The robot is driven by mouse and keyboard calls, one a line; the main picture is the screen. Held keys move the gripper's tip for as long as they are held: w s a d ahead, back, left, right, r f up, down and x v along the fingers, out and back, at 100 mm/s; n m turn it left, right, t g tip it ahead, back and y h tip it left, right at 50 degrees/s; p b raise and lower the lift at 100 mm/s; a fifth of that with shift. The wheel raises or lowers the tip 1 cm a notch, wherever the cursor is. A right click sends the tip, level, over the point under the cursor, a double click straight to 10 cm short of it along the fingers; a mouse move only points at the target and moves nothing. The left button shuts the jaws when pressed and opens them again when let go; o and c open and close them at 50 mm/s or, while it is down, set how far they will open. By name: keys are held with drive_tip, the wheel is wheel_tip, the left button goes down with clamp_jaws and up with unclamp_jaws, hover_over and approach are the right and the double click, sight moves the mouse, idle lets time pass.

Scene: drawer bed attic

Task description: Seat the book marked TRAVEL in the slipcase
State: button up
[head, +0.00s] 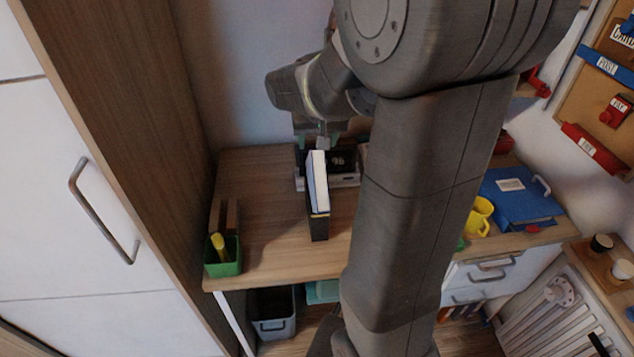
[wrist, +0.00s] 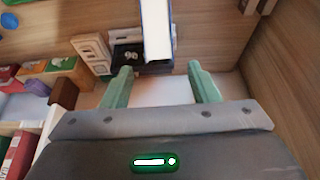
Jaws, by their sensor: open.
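A book with white page edges and a blue cover (head: 317,180) stands at the middle of the wooden desk, its white block rising above a dark slipcase (head: 319,229) with a gold band. How deep it sits inside, and any TRAVEL marking, I cannot make out. My gripper (head: 320,137) is just behind and above the book in the head view, partly hidden by my arm. In the wrist view my gripper (wrist: 162,88) has its two green fingers spread with nothing between them. The book (wrist: 157,28) lies beyond the fingertips there, apart from them.
A dark box with a white number (head: 343,162) stands behind the book. A green cup (head: 222,258) with a yellow item is at the desk's front left corner. A yellow mug (head: 479,216) and blue binder (head: 520,198) are at the right.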

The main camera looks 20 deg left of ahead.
sight(316, 153)
drive_tip(key=shift+p+x, duration=0.5)
drive_tip(key=shift+x, duration=2.75)
clamp_jaws()
